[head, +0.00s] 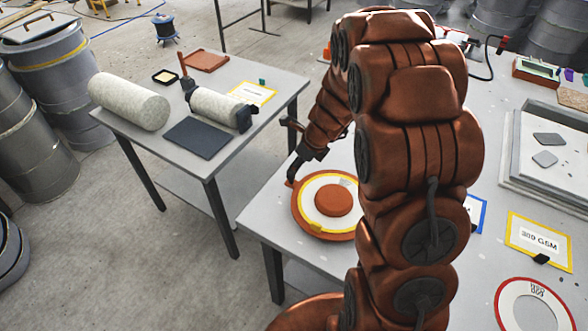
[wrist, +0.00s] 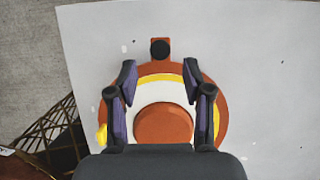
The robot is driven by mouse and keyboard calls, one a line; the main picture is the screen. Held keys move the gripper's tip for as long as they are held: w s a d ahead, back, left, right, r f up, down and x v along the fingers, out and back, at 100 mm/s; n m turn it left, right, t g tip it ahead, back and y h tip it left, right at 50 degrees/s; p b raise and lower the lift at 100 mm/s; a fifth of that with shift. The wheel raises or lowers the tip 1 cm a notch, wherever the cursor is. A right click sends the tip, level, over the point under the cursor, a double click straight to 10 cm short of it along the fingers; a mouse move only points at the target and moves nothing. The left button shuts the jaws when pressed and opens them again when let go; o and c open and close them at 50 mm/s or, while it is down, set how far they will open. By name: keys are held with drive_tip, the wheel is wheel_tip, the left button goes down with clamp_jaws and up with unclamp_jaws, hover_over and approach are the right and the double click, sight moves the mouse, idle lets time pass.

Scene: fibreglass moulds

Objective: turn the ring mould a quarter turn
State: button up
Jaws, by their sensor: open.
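The ring mould is an orange disc with a white ring (head: 309,205), a yellow edge and a raised round orange centre (head: 333,200). It lies flat near the left corner of the right table, its right side partly hidden by my arm. In the wrist view the mould (wrist: 159,78) sits below my gripper (wrist: 160,70). An orange tab with a black knob (wrist: 160,49) sticks out from its rim, just beyond the fingertips. A yellow piece (wrist: 102,133) shows at its left rim. My gripper (head: 293,174) is open and empty, with the fingers spread above the mould on either side of the tab's line.
The right table (head: 270,215) is bare to the left of the mould, close to its edge. A second table (head: 150,140) with rolls and a dark plate stands left across a gap. A yellow-framed card (head: 538,238) and a grey tray (head: 510,160) lie to the right.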

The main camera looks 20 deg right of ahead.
drive_tip(key=shift+v, duration=2.7)
